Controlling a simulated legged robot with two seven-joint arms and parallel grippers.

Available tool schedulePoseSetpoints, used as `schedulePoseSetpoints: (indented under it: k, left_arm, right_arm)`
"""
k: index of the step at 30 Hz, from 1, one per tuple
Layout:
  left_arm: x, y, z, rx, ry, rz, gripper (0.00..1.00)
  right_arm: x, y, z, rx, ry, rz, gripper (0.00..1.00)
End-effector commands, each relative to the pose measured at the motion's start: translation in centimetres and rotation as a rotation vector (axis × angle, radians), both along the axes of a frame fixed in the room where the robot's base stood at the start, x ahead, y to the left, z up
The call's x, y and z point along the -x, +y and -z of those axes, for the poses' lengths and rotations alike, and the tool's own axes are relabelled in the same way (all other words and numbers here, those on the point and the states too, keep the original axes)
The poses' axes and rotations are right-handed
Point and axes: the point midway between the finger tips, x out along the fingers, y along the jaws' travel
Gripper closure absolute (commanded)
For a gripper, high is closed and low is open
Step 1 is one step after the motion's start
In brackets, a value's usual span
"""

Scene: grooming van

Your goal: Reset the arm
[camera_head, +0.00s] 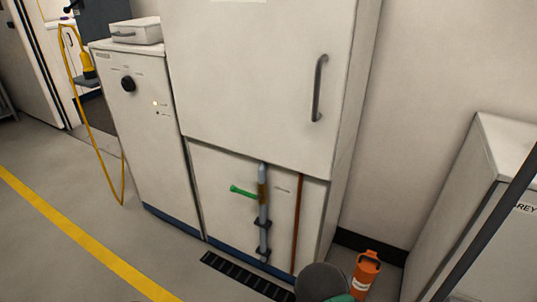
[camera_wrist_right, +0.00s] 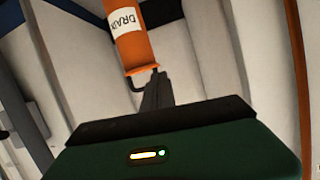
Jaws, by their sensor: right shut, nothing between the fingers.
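My right gripper (camera_wrist_right: 156,92) is shut and empty in the right wrist view, with its dark fingers together above the green housing. In the head view only a dark rounded part and some green of my right arm show at the bottom edge, and the fingertips cannot be made out. An orange container (camera_head: 366,272) stands on the floor just right of that part. It also shows in the right wrist view (camera_wrist_right: 131,48), with a label reading "DRAIN", and the fingertips overlap its handle end there. I cannot tell whether they touch. My left gripper is not in view.
A tall white cabinet (camera_head: 260,75) with a grey handle stands ahead. Below its door are a grey pipe (camera_head: 263,215) with a green lever (camera_head: 242,191) and a brown rod (camera_head: 297,225). A white unit (camera_head: 130,125) stands left. Floor at left is clear.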

Motion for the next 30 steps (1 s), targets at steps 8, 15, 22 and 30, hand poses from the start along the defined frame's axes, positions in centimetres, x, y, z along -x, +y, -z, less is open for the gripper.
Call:
schedulePoseSetpoints:
  k: [8, 15, 22, 30]
  left_arm:
    - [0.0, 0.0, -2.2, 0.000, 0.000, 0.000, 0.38]
    - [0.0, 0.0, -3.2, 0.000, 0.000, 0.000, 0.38]
    - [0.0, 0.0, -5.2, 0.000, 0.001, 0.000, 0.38]
    - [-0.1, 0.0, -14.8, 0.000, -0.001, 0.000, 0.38]
  right_arm:
    - [4.2, 7.6, -10.2, -0.318, 0.471, -0.245, 1.00]
    - [14.0, 10.4, -17.0, -0.315, 0.782, -0.482, 1.00]
    - [22.8, 9.6, -22.0, -0.224, 1.007, -0.603, 1.00]
    - [22.4, 9.7, -31.3, -0.230, 1.004, -0.599, 1.00]
